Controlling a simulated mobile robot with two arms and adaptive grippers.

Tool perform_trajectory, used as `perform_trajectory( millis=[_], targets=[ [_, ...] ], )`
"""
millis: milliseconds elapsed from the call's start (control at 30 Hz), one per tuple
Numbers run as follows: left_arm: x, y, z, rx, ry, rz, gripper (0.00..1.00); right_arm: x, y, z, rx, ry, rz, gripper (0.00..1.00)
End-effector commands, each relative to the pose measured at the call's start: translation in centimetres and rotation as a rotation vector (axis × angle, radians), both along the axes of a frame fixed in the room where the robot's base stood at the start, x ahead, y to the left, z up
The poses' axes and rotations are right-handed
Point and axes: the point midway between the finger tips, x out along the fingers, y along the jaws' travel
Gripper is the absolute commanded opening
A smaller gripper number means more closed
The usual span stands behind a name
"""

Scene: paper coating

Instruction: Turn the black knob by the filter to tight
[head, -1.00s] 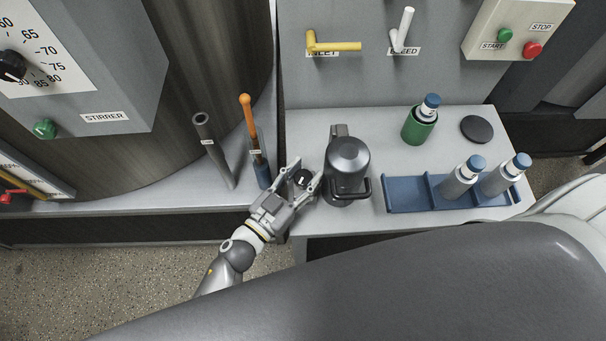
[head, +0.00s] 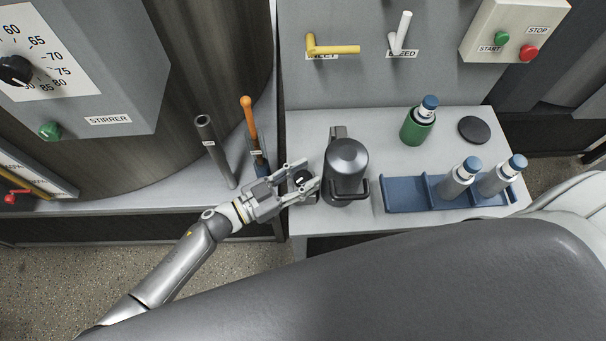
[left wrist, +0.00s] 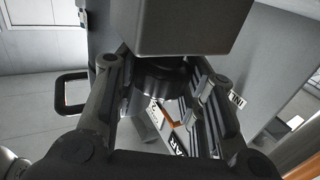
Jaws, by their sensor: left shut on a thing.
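The black knob (head: 300,178) has a small white mark and sits just left of the dark grey filter housing (head: 347,162), which has a rounded top and a side handle. My left gripper (head: 311,174) reaches in from the left and is shut on the knob, one finger on each side of it. In the left wrist view a dark round part, which looks like the knob (left wrist: 158,80), shows between the fingers below a grey block (left wrist: 195,25). The fingers partly hide the knob, and no tight marking can be read. My right gripper is not in view.
A blue rack (head: 406,197) with two blue-capped bottles, a green holder (head: 414,133) with a bottle, and a black disc (head: 474,130) stand on the bench to the right. A grey rod (head: 216,153) and an orange-handled tool (head: 249,122) stand upright close to my left gripper.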

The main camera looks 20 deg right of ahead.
Motion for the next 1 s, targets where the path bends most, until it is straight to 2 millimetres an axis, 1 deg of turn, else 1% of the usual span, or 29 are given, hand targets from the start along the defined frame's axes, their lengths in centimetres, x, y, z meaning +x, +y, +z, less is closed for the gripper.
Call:
perform_trajectory(
  millis=[200, 333, 867, 900, 933, 1000],
  targets=[
    [0.16, 0.05, -0.14, 0.002, -0.003, -0.111, 0.13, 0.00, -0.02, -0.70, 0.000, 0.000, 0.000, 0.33],
    [0.13, 0.04, -0.12, 0.001, -0.002, -0.149, 0.13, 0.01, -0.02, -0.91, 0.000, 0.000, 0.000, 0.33],
    [0.06, 0.01, 0.00, -0.001, 0.000, -0.175, 0.14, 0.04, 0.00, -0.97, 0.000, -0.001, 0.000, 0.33],
    [0.05, 0.01, 0.00, -0.001, -0.001, -0.175, 0.42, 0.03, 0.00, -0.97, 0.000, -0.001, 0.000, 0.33],
    [0.05, 0.00, 0.00, -0.001, -0.001, -0.175, 0.46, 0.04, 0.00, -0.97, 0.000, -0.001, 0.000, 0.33],
    [0.05, 0.00, 0.00, -0.001, 0.000, -0.175, 0.47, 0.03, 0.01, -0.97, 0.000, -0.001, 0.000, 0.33]
  ],
)
